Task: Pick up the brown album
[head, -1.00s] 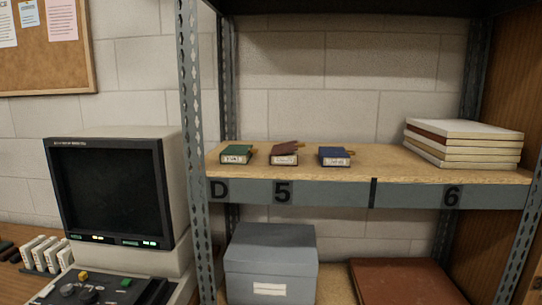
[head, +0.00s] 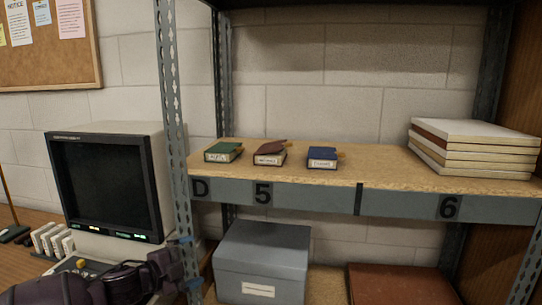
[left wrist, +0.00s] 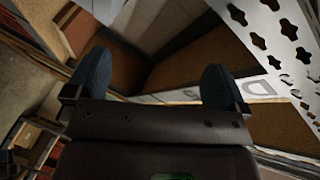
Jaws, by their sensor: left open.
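The brown album (head: 271,153) lies on the shelf board between a green album (head: 223,152) on its left and a blue album (head: 324,158) on its right. It has a pale label on its front edge. My left gripper (head: 184,266) is at the lower left of the head view, below the shelf and near the metal post, apart from the albums. In the left wrist view the left gripper (left wrist: 158,88) is open and empty, its two dark pads wide apart. The albums cannot be made out there. My right gripper is not in view.
The shelf (head: 300,194) has a front lip marked D, 5 and 6. A perforated post (head: 173,130) stands at its left end. A stack of books (head: 475,150) is at the right. A grey box (head: 262,262) stands below. A monitor (head: 105,185) is at the left.

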